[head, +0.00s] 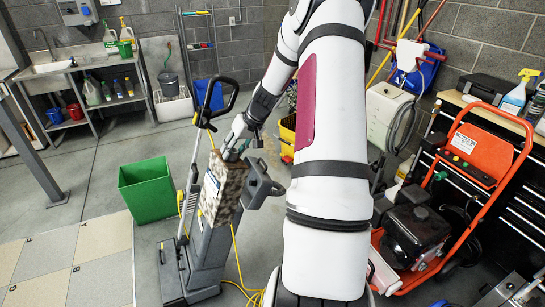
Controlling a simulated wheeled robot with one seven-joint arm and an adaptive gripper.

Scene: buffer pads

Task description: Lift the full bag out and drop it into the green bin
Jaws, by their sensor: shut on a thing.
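The full bag (225,180) is a bulky, brown speckled shape with a pale label on its left side, in the middle of the head view. It stands upright at the grey upright vacuum (207,250), in front of its upper body. My gripper (232,154) comes down from above and is shut on the top of the bag. The fingertips are small and partly hidden. I cannot tell how far the bag is clear of the vacuum's housing. The green bin (147,195) stands on the floor to the left, open at the top; its inside looks empty.
A yellow cord (240,265) trails on the floor by the vacuum. An orange-framed machine (465,170) stands at right. A steel sink bench (75,75) is at back left. Floor is clear around the bin. My arm hides the middle.

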